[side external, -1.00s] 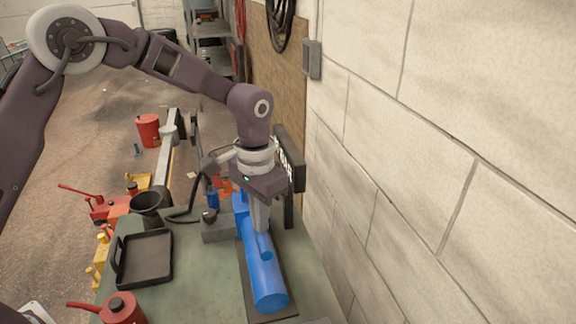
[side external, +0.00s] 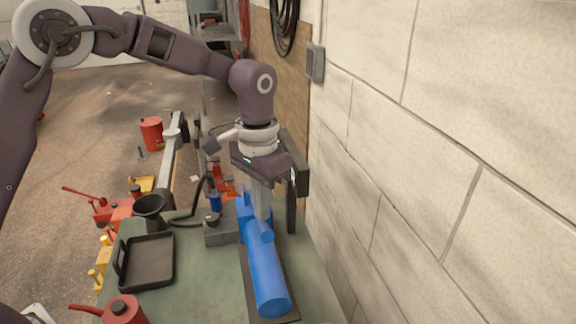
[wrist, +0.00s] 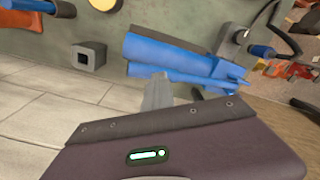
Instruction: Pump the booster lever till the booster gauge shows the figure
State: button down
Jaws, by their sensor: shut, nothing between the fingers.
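The blue booster (side external: 266,278) is a long cylinder lying on a dark base plate on the green bench. A thinner blue tube runs along its top; I cannot tell for sure which part is the lever. My gripper (side external: 263,214) points down at the booster's far end, its grey fingers shut with nothing between them. The blue booster also shows in the wrist view (wrist: 172,52), with the fingertips (wrist: 157,82) close in front of it; contact is unclear. No gauge reading is legible.
A black tray (side external: 147,262), a black funnel (side external: 149,208) and a red can (side external: 122,308) stand on the bench's left side. A grey block (side external: 219,232) with a hose is left of the booster. A block wall (side external: 440,150) rises close on the right.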

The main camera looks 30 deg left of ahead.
dwell(0.3)
dwell(1.4)
jog(key=shift+d, duration=0.1)
dwell(0.7)
notch_tip(320, 180, down, 7)
jog(key=shift+s, duration=0.1)
notch_tip(320, 180, up, 7)
dwell(0.6)
dwell(0.8)
dwell(1.4)
dwell(0.9)
jog(key=shift+r, duration=2.5)
